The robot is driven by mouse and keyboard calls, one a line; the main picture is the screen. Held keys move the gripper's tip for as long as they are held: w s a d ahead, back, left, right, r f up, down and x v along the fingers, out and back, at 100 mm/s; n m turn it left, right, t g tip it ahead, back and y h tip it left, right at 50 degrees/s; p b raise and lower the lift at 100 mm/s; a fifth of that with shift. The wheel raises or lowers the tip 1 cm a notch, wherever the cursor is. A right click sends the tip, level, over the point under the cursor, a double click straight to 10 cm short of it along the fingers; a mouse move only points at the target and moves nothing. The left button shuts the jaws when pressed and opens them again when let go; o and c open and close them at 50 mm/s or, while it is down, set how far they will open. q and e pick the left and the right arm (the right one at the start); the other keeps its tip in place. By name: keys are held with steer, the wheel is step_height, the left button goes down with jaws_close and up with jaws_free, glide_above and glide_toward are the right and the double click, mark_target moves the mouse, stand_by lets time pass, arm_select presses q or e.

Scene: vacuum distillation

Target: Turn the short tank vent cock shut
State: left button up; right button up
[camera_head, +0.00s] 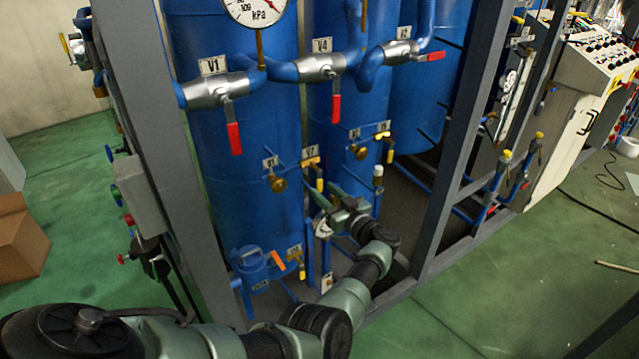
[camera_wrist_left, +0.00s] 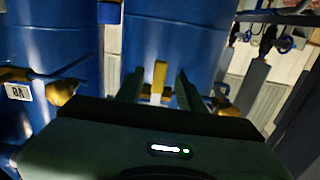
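A small cock with a yellow lever (camera_head: 320,184) hangs under a tag that seems to read V7 (camera_head: 310,153), between two blue tanks. My left gripper (camera_head: 326,196) is just below and in front of it. In the left wrist view the yellow lever (camera_wrist_left: 159,75) stands between the two fingers of my left gripper (camera_wrist_left: 158,88), with a gap to each side. The gripper is open and no grip on the lever shows. The cock's body is mostly hidden in the left wrist view. My right gripper is in neither view.
Brass knobs (camera_head: 279,184) and (camera_head: 361,154) sit on either side of the cock. Red-handled valves (camera_head: 233,138) hang above. Another yellow-handled cock (camera_head: 302,271) and an orange lever (camera_head: 278,261) are below. A grey frame post (camera_head: 462,150) stands to the right.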

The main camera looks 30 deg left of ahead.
arm_select(q)
steer(key=p+v, duration=0.1)
steer(key=v, duration=0.3)
steer(key=shift+s, duration=0.1)
stand_by(0.3)
